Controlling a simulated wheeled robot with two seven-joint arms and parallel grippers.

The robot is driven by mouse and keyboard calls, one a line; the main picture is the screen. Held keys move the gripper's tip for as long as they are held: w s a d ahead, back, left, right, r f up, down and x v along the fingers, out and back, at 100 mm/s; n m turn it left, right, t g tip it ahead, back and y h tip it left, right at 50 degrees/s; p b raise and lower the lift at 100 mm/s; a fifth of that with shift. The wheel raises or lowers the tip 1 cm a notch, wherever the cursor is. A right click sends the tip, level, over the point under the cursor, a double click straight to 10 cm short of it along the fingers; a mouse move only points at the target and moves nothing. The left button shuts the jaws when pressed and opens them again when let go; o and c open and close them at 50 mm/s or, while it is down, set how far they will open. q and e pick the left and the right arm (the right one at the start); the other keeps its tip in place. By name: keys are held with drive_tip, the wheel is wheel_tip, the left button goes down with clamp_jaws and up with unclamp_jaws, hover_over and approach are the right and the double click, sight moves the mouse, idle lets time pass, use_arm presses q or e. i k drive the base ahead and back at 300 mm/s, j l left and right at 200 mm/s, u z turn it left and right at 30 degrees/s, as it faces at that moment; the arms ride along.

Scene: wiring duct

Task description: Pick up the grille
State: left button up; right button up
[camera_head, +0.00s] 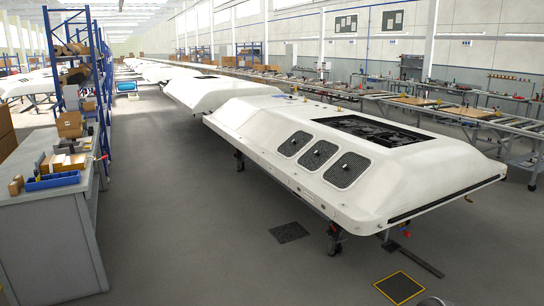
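Three dark mesh grilles sit in a row on the sloped side of a large white housing (400,180). They are the left grille (295,143), the middle grille (318,155) and the right grille (347,170). Each is a rounded square set in the white surface, and the right one looks largest. A dark flat square (289,232) lies on the floor beside the housing; I cannot tell whether it is a grille. Neither of my grippers is in view.
The housing stands on wheeled legs, with a dark rectangular opening (370,130) on top. A grey workbench (50,235) with a blue bin (53,181) and boxes is at left. A yellow-edged dark square (399,287) lies on the floor. The aisle (170,230) between is clear.

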sight(312, 160)
drive_tip(key=i+u, duration=0.15)
drive_tip(key=i, duration=7.1)
drive_tip(key=z, duration=4.2)
drive_tip(key=j, duration=0.1)
